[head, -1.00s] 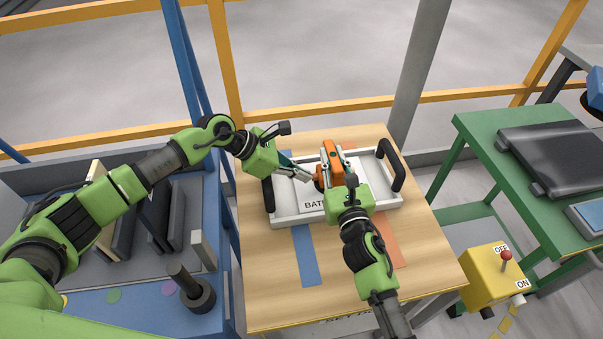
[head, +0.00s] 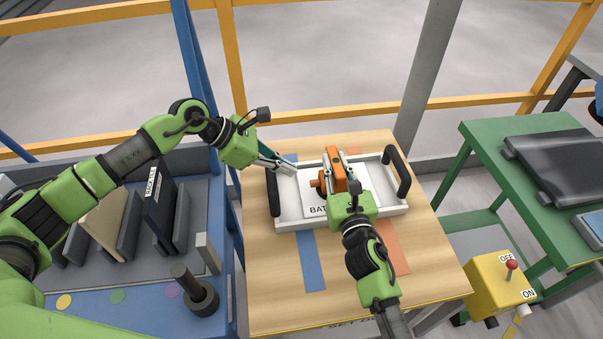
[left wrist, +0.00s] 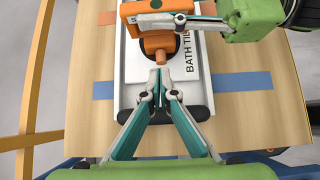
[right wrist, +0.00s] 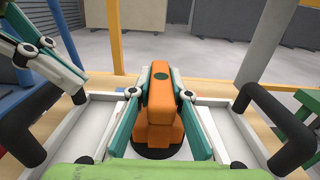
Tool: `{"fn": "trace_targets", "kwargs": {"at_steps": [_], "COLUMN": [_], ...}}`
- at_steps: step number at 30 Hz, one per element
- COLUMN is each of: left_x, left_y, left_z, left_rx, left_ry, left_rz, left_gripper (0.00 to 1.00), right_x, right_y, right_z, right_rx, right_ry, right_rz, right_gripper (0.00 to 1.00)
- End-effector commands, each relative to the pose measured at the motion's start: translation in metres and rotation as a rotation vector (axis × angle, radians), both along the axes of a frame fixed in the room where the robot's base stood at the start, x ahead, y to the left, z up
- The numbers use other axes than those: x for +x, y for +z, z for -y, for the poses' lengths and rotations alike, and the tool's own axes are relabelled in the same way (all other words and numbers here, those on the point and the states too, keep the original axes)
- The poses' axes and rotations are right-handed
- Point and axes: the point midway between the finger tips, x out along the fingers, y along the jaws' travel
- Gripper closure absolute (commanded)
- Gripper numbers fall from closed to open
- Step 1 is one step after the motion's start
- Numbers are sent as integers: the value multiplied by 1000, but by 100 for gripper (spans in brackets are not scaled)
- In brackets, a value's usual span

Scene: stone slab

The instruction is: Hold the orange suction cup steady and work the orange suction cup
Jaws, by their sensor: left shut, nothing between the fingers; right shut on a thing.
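The orange suction cup (head: 336,170) stands on a white slab labelled "BATH TILE" (left wrist: 184,88) inside a white tray (head: 290,224) with black handles. My right gripper (head: 346,176) is shut on the body of the suction cup, one finger on each side in the right wrist view (right wrist: 162,100). Its black round base (right wrist: 158,150) shows below. My left gripper (head: 290,168) is shut and empty over the tray's left side. In the left wrist view its fingertips (left wrist: 160,72) point at the cup's orange side knob (left wrist: 161,57), with a gap visible in the head view.
The tray sits on a wooden table (head: 268,290) with a blue and an orange strip. A blue rack (head: 150,290) with upright panels stands at left. A green table (head: 480,150) and a yellow switch box (head: 495,283) stand at right.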

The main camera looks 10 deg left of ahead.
Motion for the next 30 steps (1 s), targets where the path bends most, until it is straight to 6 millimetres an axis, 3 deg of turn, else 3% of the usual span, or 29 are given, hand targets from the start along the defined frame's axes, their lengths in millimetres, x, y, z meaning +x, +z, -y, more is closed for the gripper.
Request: {"fn": "trace_targets", "kwargs": {"at_steps": [7, 24, 30], "left_x": [-6, -6, -16], "left_y": [16, 16, 17], "left_z": [-18, -20, -37], "left_rx": [3, 4, 2], "left_ry": [1, 3, 17], "left_rz": [-2, -3, -1], "left_gripper": [100, 100, 100], "right_x": [1, 1, 1], "right_y": [-3, -2, -2], "right_z": [3, 4, 4], "right_rx": [-8, -10, -10], "right_ry": [-6, -8, -8], "right_rz": [-3, -2, -1], "right_gripper": [100, 100, 100]}}
